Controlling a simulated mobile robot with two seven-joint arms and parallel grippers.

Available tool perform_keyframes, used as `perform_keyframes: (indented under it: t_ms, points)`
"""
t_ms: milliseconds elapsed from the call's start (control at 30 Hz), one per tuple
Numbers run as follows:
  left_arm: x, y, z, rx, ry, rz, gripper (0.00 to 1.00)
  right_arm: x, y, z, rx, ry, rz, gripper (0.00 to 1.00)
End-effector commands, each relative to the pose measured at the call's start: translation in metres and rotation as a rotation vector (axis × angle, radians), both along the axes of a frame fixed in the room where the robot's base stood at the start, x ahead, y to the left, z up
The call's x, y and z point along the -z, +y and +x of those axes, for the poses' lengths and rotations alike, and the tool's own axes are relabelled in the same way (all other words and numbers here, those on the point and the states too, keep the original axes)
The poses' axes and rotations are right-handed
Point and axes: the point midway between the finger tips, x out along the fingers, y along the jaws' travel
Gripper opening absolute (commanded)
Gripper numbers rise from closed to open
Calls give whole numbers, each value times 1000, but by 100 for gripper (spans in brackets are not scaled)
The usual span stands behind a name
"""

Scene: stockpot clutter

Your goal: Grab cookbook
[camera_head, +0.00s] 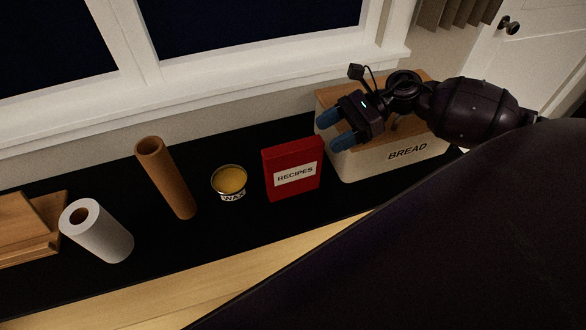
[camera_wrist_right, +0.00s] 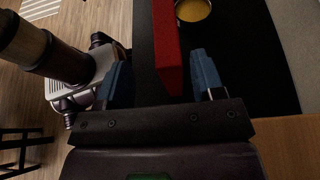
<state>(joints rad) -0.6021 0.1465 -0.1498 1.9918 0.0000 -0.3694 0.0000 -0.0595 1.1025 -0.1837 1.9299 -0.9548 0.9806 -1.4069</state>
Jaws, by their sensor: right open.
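The cookbook (camera_head: 292,167) is red with a white "RECIPES" label and stands upright on the black counter. My right gripper (camera_head: 332,129) is open and empty, above and to the right of the cookbook, in front of the bread box. In the right wrist view the cookbook (camera_wrist_right: 166,45) shows edge-on as a red strip ahead, between the lines of the two blue fingers of the gripper (camera_wrist_right: 160,82). I cannot tell whether its near end is between the fingertips. My left gripper is not in view.
A wax tin (camera_head: 230,182) stands just left of the cookbook. A bread box (camera_head: 385,155) is close on its right. Further left are a brown tube (camera_head: 170,178), a paper roll (camera_head: 98,232) and wooden boards (camera_head: 25,230). A window (camera_head: 200,60) is behind the counter.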

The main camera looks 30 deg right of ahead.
Motion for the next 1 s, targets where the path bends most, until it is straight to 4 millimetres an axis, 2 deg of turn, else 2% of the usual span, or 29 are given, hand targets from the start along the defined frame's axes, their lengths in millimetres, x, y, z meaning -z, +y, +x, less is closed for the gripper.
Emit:
perform_keyframes:
  t_ms: [267,600,900,1000]
  points:
    - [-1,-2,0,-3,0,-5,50,7,16,6,1,-2,3,62]
    - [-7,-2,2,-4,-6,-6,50,28,49,19,2,-1,2,62]
    - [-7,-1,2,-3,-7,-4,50,30,52,19,2,0,0,62]
    - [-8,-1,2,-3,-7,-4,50,30,52,19,2,0,0,48]
